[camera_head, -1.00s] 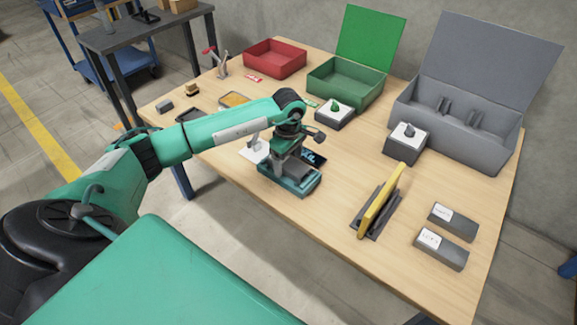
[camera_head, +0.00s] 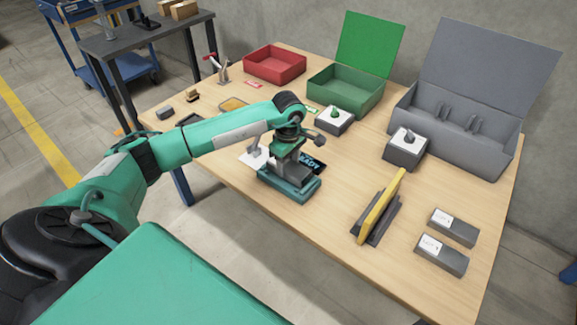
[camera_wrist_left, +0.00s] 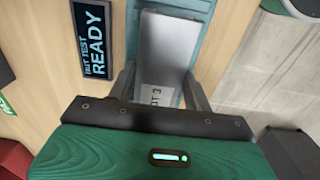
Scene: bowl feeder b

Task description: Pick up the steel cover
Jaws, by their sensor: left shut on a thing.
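The steel cover (camera_wrist_left: 170,43) is a smooth grey plate in the left wrist view, lying along a teal fixture (camera_wrist_left: 205,12). My left gripper (camera_wrist_left: 160,90) is shut on it, with one finger at each side. A white label ending in "3" shows near the fingers. In the head view, my left gripper (camera_head: 287,163) points down over the teal fixture (camera_head: 300,194) near the table's front edge. The arm and gripper hide most of the cover there. I cannot tell whether the cover is clear of the fixture. My right gripper is not in view.
A black "READY" display (camera_wrist_left: 93,40) stands close beside the fixture. A yellow plate (camera_head: 378,205) stands in a dark rack to the right, near two grey labelled blocks (camera_head: 441,252). Red (camera_head: 274,65), green (camera_head: 345,88) and grey (camera_head: 457,125) bins line the back. Bare tabletop separates fixture and rack.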

